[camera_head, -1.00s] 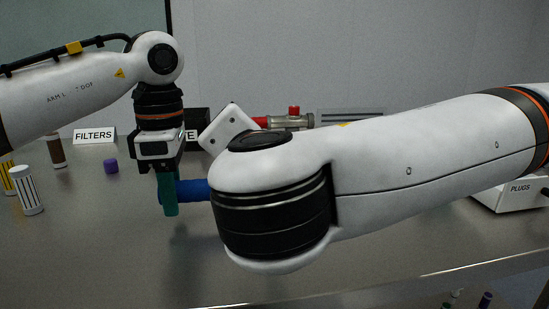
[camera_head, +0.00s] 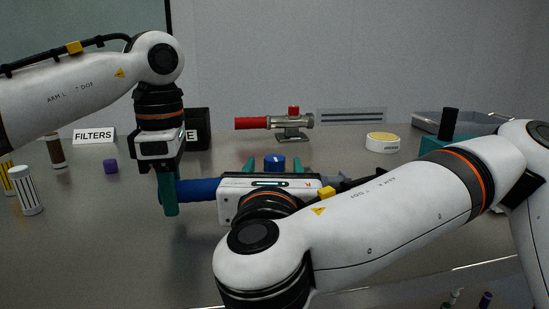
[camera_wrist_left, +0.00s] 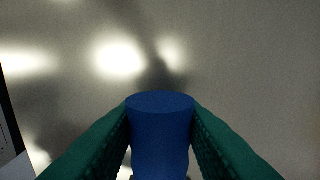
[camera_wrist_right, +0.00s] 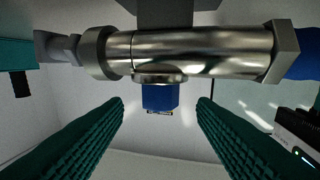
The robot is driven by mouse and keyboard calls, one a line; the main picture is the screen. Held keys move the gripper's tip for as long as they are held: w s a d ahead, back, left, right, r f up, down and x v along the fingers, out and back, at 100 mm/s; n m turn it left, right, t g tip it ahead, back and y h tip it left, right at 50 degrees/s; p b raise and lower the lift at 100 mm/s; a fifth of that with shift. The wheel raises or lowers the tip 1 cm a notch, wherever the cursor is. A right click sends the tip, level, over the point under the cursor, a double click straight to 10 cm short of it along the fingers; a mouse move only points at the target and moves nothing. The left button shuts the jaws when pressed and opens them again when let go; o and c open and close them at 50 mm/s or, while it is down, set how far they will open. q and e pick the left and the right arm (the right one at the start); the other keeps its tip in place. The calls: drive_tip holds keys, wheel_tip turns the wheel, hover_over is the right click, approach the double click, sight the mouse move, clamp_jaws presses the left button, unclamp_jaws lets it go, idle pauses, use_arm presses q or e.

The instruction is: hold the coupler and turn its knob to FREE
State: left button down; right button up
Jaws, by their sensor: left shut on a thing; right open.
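The coupler shows its blue handle (camera_head: 198,190) left of my right gripper in the head view. My left gripper (camera_head: 170,194) is shut on this handle, whose round end (camera_wrist_left: 160,120) sits between the green fingers in the left wrist view. The coupler's metal body (camera_wrist_right: 205,52) crosses the top of the right wrist view. Its blue knob (camera_wrist_right: 160,97) faces my right gripper (camera_wrist_right: 161,106), which is open with one finger on each side and a gap to the knob. The knob also shows in the head view (camera_head: 275,162). I cannot read any FREE marking.
A second coupler with a red handle (camera_head: 252,123) rests on a stand behind. A round yellow-white disc (camera_head: 382,142) lies right of it. A FILTERS sign (camera_head: 94,136), striped cylinders (camera_head: 28,190) and a purple cap (camera_head: 110,166) are on the left. My right arm covers the front right.

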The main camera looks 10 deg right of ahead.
sight(271, 163)
drive_tip(key=shift+w+d, duration=0.25)
drive_tip(key=shift+w, duration=0.85)
drive_tip(key=shift+w+d, duration=0.2)
drive_tip(key=shift+w, duration=0.85)
drive_tip(key=shift+c, duration=0.2)
drive_tip(key=c, duration=0.9)
drive_tip(key=shift+s+a+m+g+h, duration=0.1)
drive_tip(key=shift+a+m+g+h, duration=0.1)
drive_tip(key=shift+m+h, duration=0.4)
drive_tip(key=shift+a+m+g+h, duration=0.2)
drive_tip(key=shift+m+h, duration=0.1)
drive_tip(key=shift+h, duration=0.6)
drive_tip(key=shift+c, duration=0.2)
drive_tip(key=shift+d+m+g+h, duration=0.2)
drive_tip(key=shift+m+g+h, duration=0.1)
drive_tip(key=shift+m+h, duration=0.3)
drive_tip(key=shift+d+h, duration=0.1)
drive_tip(key=shift+h, duration=0.2)
drive_tip(key=o, duration=1)
drive_tip(key=shift+d, duration=0.1)
